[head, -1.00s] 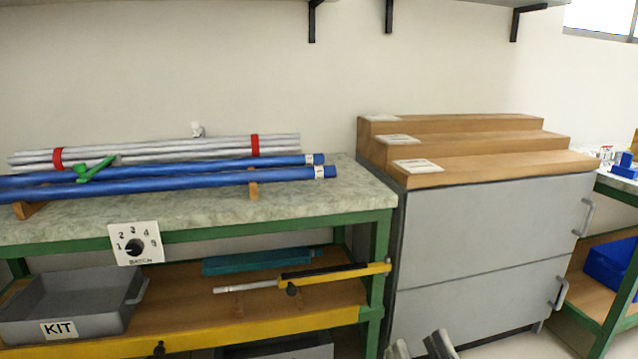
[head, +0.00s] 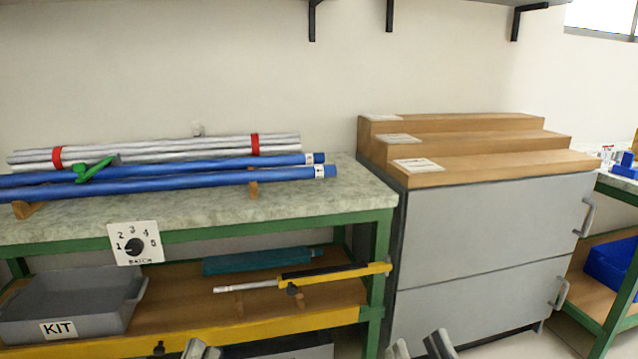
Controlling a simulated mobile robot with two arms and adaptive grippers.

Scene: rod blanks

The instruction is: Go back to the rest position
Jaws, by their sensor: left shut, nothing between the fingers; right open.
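My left gripper (head: 202,349) shows only as a grey tip at the bottom edge of the head view, in front of the bench's lower shelf. It is shut with nothing seen in it. My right gripper (head: 420,346) shows at the bottom edge, right of the middle, in front of the grey cabinet (head: 490,235). Its two grey fingers stand apart and the gap between them is empty. The rest of both arms is out of view.
The bench (head: 300,212) holds blue rods (head: 210,182) and a bundle of white rods (head: 200,143). Its lower shelf holds a KIT tray (head: 115,318), a yellow tool (head: 340,276) and a teal case (head: 250,261). Wooden steps (head: 480,160) top the cabinet.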

